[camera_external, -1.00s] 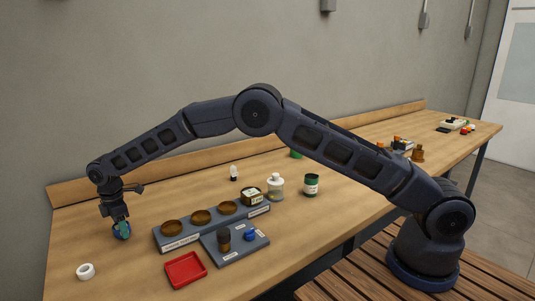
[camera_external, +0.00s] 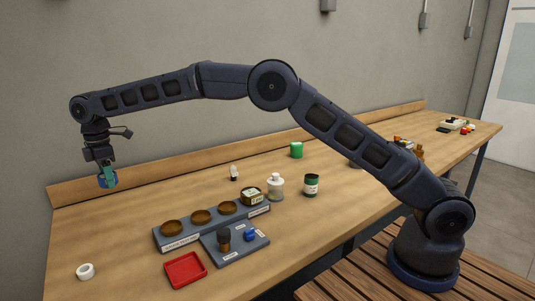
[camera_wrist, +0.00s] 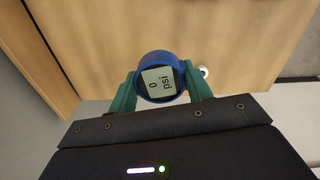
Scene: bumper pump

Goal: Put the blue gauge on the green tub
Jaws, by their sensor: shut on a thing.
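The blue gauge (camera_external: 101,181) is round, and its pale face reads "0 psi" in the wrist view (camera_wrist: 160,84). My gripper (camera_external: 108,177) is shut on it, with one green finger on each side of the gauge in the wrist view (camera_wrist: 160,90). The gauge is held up above the left end of the bench. A green tub (camera_external: 296,150) stands at the back of the bench, right of centre in the external view and far from my gripper. The tub is not visible in the wrist view.
The wooden bench (camera_external: 130,250) holds a grey rack (camera_external: 180,241) with brown cups, a red tray (camera_external: 186,270), a white ring (camera_external: 86,271), a white bottle (camera_external: 275,188) and a dark green-and-white jar (camera_external: 311,184).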

